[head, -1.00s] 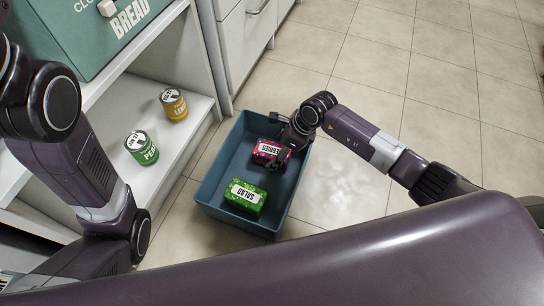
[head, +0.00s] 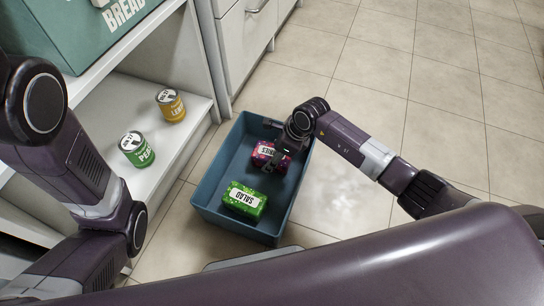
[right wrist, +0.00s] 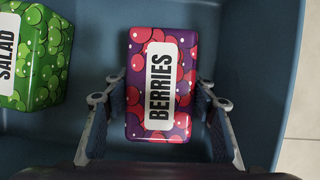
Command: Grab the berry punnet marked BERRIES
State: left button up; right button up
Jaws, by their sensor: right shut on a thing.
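The berry punnet (head: 264,150) is a purple and red box with a white BERRIES label. It lies in the blue crate (head: 209,186), toward its far end. My right gripper (head: 274,160) reaches down over it from the right and hides part of its label. In the right wrist view the BERRIES punnet (right wrist: 160,80) sits between the two fingers of my right gripper (right wrist: 160,95), one along each long side. The gripper is shut on it. Whether the punnet is clear of the crate floor, I cannot tell. My left gripper is not in view; only my left arm shows.
A green SALAD box (head: 243,199) lies in the near part of the crate and shows in the right wrist view (right wrist: 35,60). A PEAS can (head: 137,149) and a yellow can (head: 171,104) stand on the shelf at left. Open tiled floor lies right of the crate.

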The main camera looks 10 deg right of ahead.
jog(key=c, duration=0.3)
